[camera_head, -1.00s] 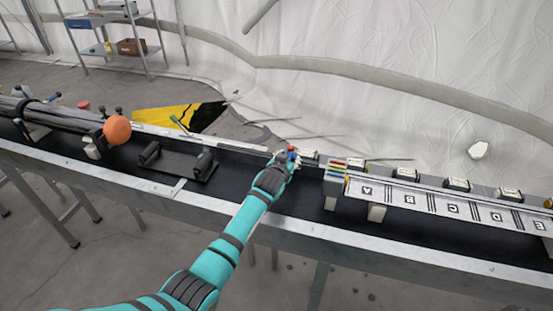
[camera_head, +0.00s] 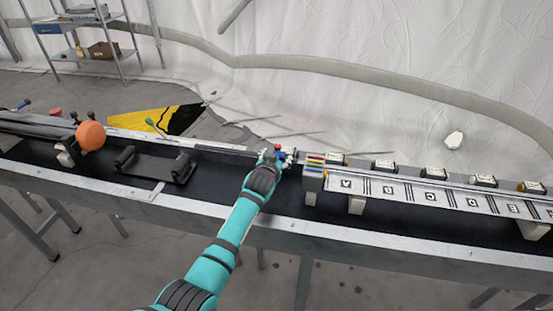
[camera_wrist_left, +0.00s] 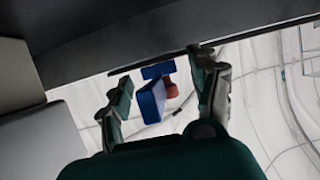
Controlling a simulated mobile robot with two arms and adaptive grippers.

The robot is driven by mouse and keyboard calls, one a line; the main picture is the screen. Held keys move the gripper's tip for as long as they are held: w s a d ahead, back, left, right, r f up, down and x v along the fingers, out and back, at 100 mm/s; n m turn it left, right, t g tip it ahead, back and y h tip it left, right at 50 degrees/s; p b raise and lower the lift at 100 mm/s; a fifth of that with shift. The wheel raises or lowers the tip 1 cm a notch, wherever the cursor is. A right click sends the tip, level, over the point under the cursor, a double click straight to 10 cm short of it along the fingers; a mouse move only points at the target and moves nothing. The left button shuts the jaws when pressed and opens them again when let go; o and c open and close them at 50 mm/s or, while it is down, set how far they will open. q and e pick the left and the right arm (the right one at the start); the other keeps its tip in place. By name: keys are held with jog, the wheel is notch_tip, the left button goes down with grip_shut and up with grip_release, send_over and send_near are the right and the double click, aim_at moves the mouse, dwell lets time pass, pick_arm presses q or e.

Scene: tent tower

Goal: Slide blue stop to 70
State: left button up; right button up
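The blue stop (camera_wrist_left: 152,101) is a small blue block between the two fingers in the left wrist view. A red piece (camera_wrist_left: 171,88) sits just behind it. In the head view the blue stop (camera_head: 278,147) is a tiny spot at my left gripper (camera_head: 277,156), at the far edge of the long bench. In the wrist view my left gripper (camera_wrist_left: 162,90) is open, with visible gaps between each finger and the blue block. Any scale marks, including 70, cannot be read. My right gripper is out of view.
A white rail with printed letters (camera_head: 430,194) stands on blocks to the right, with several small labelled boxes behind it. A black cradle (camera_head: 152,166) and an orange ball-ended tube (camera_head: 90,136) are to the left. The dark bench top (camera_head: 225,178) between is clear.

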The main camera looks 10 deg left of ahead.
pick_arm(q)
jog(key=v, duration=1.2)
